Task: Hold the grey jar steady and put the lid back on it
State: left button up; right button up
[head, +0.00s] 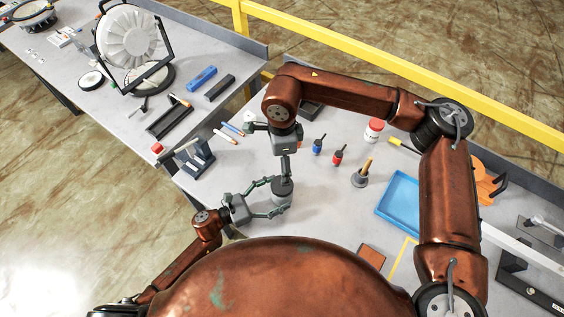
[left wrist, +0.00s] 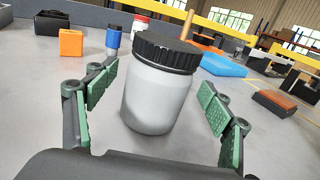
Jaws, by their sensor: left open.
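The grey jar (head: 281,200) stands upright on the right-hand table; in the left wrist view it is a pale grey jar (left wrist: 158,98). The dark ribbed lid (left wrist: 167,52) sits on its mouth and looks level; whether it is screwed tight cannot be told. My left gripper (head: 272,197) is open, with its green-padded fingers on either side of the jar. In the left wrist view gaps show between both pads and the jar. My right gripper (head: 285,160) hangs above the jar, pointing down. Its fingertips are not clear, and it does not show in the left wrist view.
Blue (head: 318,145) and red (head: 338,156) bottles, a white jar with a red lid (head: 374,130) and a brush in a holder (head: 361,177) stand beyond the jar. A blue tray (head: 400,203) lies to the right. The tabletop just right of the jar is clear.

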pick_arm(q)
jog(key=v, duration=1.1)
jog(key=shift+s+a, duration=0.1)
jog(key=shift+a, duration=0.1)
